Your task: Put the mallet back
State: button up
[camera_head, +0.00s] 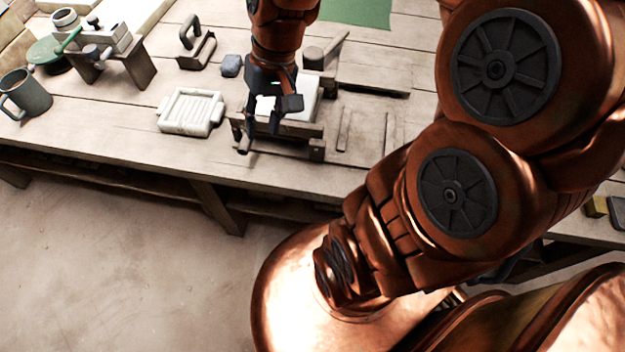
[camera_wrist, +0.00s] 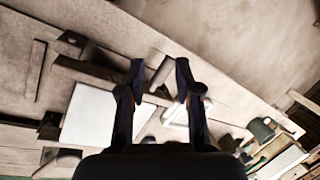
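The mallet (camera_head: 314,58), with a short grey cylindrical head and a pale wooden handle angled to the upper right, lies on the bench behind the press. In the wrist view, a pale rounded shape at the lower left may be part of it, but I cannot tell. My gripper (camera_head: 260,133) is over the near left part of the tile press (camera_head: 300,130), apart from the mallet. The wrist view shows its two fingers (camera_wrist: 160,72) spread apart, with a pale bar visible between them. I cannot tell whether they touch that bar.
A white tile (camera_wrist: 92,115) lies on the press. Bench space right of the press holds thin strips.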

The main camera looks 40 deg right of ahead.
jog(key=s+f+n+g+h, duration=0.1)
jog(key=s+f+n+h, duration=0.1)
jog(key=s, duration=1.2)
jog(key=shift+s+g+h, duration=0.3)
jog(key=shift+g+h, duration=0.1)
jog(key=shift+h, duration=0.4)
notch_tip(320, 180, up, 11)
jog(key=p, duration=1)
jog(key=shift+w+p, duration=0.2)
jog(key=shift+p, duration=0.1)
